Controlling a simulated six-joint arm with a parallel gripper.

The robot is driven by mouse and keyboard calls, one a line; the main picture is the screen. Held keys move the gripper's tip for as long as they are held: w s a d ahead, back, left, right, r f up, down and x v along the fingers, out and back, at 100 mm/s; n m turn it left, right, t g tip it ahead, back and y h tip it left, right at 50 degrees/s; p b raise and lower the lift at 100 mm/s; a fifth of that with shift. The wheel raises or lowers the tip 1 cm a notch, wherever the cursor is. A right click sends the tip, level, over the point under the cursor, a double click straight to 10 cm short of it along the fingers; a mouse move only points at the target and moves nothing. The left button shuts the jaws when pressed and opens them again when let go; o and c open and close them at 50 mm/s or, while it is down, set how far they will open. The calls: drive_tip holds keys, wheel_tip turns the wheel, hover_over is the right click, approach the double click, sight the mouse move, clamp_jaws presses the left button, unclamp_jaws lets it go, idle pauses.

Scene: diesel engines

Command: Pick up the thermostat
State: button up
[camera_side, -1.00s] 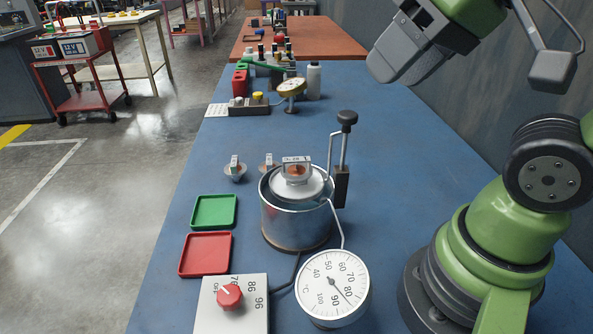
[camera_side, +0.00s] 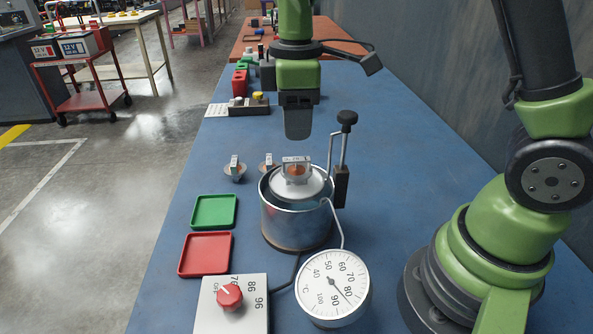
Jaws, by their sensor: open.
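A thermostat (camera_side: 296,171) with a metal bridge and a copper-coloured centre sits at the top of the metal pot (camera_side: 290,222). Two similar thermostats stand on the blue bench left of the pot: one (camera_side: 235,169) farther left, the other (camera_side: 268,163) partly hidden behind the pot's rim. My gripper (camera_side: 298,132) points down, above and a little behind the thermostat in the pot in the picture. Its fingers are seen edge-on, one hiding the other. It is open and holds nothing visible.
A lever with a black knob (camera_side: 347,119) rises at the pot's right. A dial thermometer (camera_side: 333,285) and a control box with a red knob (camera_side: 230,296) stand in front. A green tray (camera_side: 214,211) and a red tray (camera_side: 205,254) lie left.

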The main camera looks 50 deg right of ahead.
sight(296, 159)
drive_tip(key=f, duration=0.6)
drive_tip(key=shift+s+a+f, duration=0.1)
drive_tip(key=shift+s+a, duration=0.05)
drive_tip(key=shift+s, duration=0.05)
clamp_jaws()
